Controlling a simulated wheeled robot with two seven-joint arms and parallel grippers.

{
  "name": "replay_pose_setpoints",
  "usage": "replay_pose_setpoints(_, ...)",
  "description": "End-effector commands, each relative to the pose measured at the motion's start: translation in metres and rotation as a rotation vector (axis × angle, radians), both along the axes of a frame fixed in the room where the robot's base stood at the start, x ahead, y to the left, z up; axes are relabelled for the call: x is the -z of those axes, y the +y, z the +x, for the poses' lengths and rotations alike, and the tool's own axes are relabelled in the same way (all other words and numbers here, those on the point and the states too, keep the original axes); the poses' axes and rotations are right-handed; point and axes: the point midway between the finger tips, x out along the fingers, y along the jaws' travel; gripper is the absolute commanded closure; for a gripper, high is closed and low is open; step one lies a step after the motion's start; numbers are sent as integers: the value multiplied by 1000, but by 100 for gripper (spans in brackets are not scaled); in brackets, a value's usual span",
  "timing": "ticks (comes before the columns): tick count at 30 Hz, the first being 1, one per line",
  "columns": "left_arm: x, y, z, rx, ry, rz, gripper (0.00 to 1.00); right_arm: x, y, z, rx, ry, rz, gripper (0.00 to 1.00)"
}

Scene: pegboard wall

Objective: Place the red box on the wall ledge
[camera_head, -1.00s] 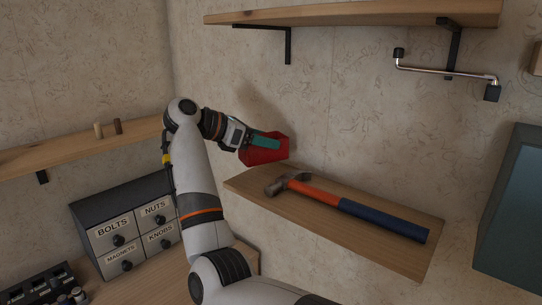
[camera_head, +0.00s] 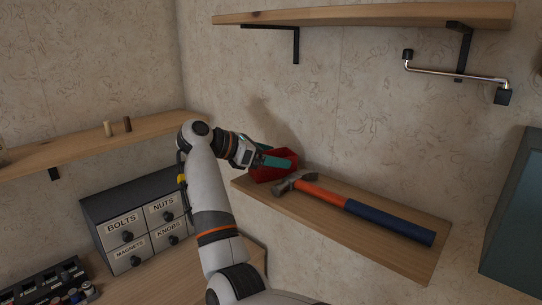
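The red box (camera_head: 286,155) is at the left end of the wooden wall ledge (camera_head: 345,228), low against the wall, behind the hammer head. My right gripper (camera_head: 275,162) reaches it from the left with its teal fingers on the box and appears shut on it. The near finger covers part of the box. I cannot tell whether the box's underside touches the ledge. My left gripper is out of view.
A hammer (camera_head: 345,203) lies along the ledge, its head close to the box. A higher shelf (camera_head: 370,14) with a black bracket is above. A left shelf (camera_head: 80,147) holds two small pegs. Labelled drawers (camera_head: 138,232) stand below. A blue-grey cabinet (camera_head: 515,215) is at right.

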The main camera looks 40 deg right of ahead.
Motion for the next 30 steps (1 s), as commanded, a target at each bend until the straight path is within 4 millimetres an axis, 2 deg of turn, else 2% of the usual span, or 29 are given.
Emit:
replay_pose_setpoints(7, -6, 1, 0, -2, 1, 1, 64, -6, 0, 0, 0, 0, -1, 22)
replay_pose_setpoints(11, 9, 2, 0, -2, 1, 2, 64, -7, 19, 7, -4, -2, 2, 22)
replay_pose_setpoints(21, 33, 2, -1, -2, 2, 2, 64, -36, 82, 26, -4, -1, 2, 22)
replay_pose_setpoints(25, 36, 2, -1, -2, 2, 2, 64, -43, 97, 31, -1, 0, 2, 22)
replay_pose_setpoints(30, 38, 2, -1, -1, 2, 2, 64, -48, 106, 34, -1, 0, 0, 22)
